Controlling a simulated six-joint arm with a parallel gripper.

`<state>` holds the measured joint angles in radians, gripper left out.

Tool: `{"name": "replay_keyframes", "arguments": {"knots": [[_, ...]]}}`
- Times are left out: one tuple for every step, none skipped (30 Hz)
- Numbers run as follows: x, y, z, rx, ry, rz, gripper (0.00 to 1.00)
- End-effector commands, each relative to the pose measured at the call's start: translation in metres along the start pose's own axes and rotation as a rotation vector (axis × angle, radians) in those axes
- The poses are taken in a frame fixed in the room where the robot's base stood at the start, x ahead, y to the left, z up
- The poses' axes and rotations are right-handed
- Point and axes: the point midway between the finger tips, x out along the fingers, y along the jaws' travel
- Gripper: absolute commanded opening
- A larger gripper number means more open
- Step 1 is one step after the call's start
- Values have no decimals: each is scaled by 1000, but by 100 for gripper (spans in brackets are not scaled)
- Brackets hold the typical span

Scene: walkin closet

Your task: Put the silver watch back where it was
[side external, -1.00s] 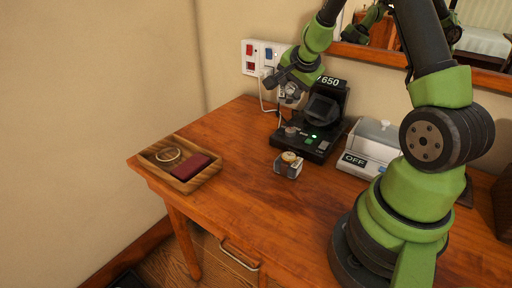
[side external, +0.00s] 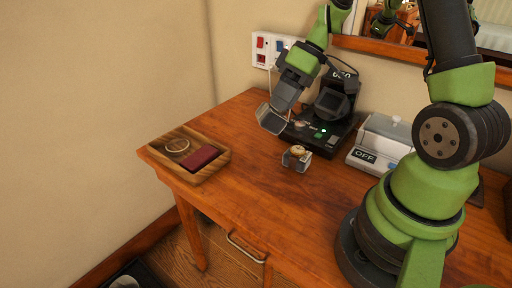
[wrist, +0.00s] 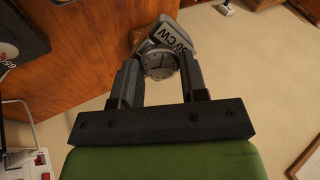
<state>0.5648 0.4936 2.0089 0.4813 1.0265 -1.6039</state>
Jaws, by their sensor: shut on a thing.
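The silver watch (wrist: 159,63) has a round grey dial and sits between the two fingers of my gripper (wrist: 160,82) in the wrist view. The watch face cannot be made out there. A second, gold-toned watch (side external: 297,151) rests on a small grey holder on the table.
A wooden tray (side external: 163,166) at the table's left holds a ring-shaped item (side external: 177,145) and a dark red item (side external: 200,157). A grey-white box marked OFF (side external: 378,145) stands right of the device.

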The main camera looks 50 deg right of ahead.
Motion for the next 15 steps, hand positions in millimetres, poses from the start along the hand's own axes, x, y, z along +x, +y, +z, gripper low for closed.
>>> {"name": "replay_keyframes", "arguments": {"knots": [[2, 2, -2, -35, -29, -2, 18], [3, 3, -3, -55, -47, -2, 18], [4, 5, -5, -93, -78, -2, 18], [5, 6, -6, -120, -102, -2, 18], [6, 8, -8, -155, -128, -1, 18], [8, 11, -9, -201, -166, 0, 18], [10, 12, -11, -246, -200, 1, 18], [11, 15, -13, -292, -234, 4, 18], [13, 19, -16, -363, -284, 10, 18], [15, 22, -19, -426, -325, 15, 18], [17, 25, -22, -492, -368, 22, 18], [20, 30, -27, -588, -426, 34, 18], [22, 34, -31, -666, -468, 46, 18], [23, 39, -35, -746, -509, 60, 18], [25, 45, -41, -855, -560, 80, 18]]}}
